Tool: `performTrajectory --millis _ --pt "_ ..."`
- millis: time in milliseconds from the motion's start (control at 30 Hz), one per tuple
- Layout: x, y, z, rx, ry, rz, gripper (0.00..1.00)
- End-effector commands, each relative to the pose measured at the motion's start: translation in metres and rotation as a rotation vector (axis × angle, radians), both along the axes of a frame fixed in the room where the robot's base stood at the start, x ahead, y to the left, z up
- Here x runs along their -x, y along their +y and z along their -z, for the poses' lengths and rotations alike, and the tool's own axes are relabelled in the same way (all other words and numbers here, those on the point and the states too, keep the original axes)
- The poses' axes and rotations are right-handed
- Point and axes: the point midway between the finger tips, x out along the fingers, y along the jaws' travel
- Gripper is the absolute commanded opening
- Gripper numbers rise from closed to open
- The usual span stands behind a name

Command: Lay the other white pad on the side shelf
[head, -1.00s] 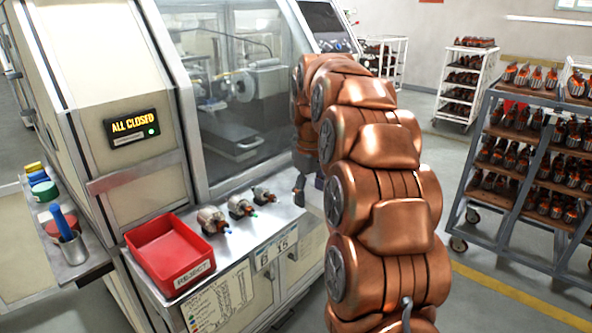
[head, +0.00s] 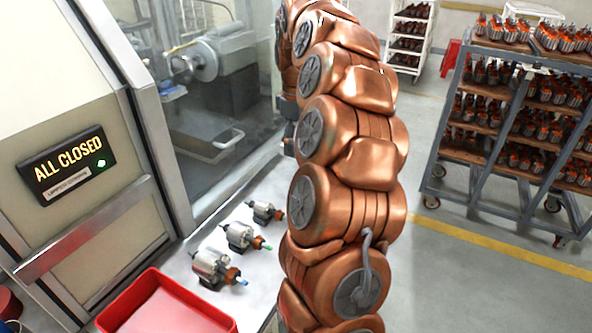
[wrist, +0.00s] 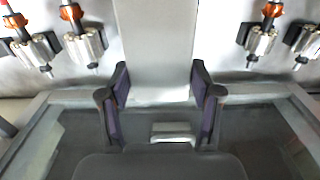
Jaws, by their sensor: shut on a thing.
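My gripper (wrist: 160,88) shows in the wrist view as two dark fingers with purple inner faces. A pale flat strip, which looks like the white pad (wrist: 155,45), lies between the fingers and extends up out of the picture. The fingers are shut on it. In the head view my copper arm hides the gripper and the pad. The side shelf cannot be made out clearly in the head view; only a little clutter shows at the bottom left corner.
Armatures (head: 238,236) stand on the steel ledge before the closed machine window. A red reject bin (head: 165,305) sits nearer. The panel (head: 67,165) reads ALL CLOSED. A loaded trolley (head: 510,120) stands to the right, with open floor (head: 470,290) before it.

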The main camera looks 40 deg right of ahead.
Motion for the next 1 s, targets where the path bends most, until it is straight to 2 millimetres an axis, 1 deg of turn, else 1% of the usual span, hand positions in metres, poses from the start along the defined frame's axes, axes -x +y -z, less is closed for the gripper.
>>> performTrajectory --millis 167,400,667,900,1000 --pt "0.001 0.000 0.017 -0.002 0.002 0.001 0.40" --pt "0.002 0.000 0.048 -0.004 0.002 0.003 0.40" --pt "0.001 0.000 0.062 -0.002 0.000 0.004 0.40" --pt "0.002 0.000 0.088 -0.002 0.001 0.004 0.40" --pt "0.000 0.000 0.093 0.001 -0.003 0.004 0.40"
